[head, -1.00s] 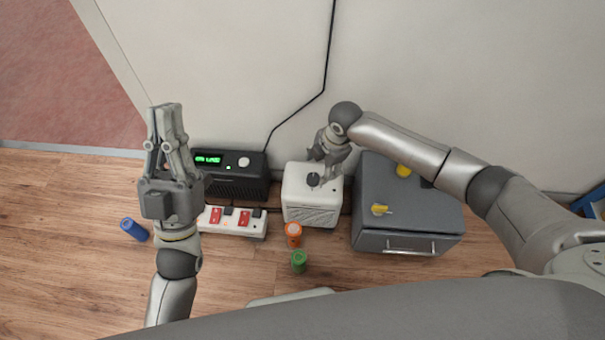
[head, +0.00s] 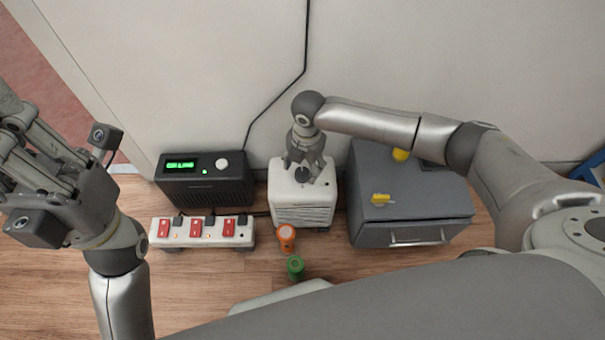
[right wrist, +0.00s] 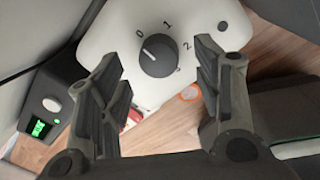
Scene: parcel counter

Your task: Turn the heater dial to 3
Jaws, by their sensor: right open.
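The white heater (head: 301,205) stands on the floor against the wall. Its black dial (right wrist: 158,57) shows in the right wrist view, with numbers 0 to 3 around it. The dial's white mark points to the upper left, toward the 0. My right gripper (head: 304,172) points down over the heater's top and is open. In the right wrist view its fingers stand on either side of the dial, with gaps; contact cannot be made out. My left gripper (head: 28,135) is up at the left, partly cut off by the frame edge, away from the heater.
A black box with a green display (head: 205,182) stands left of the heater. A power strip (head: 203,232) with red switches lies before it. A grey cabinet (head: 410,212) stands close on the right. Orange (head: 286,236) and green (head: 295,266) cylinders stand in front.

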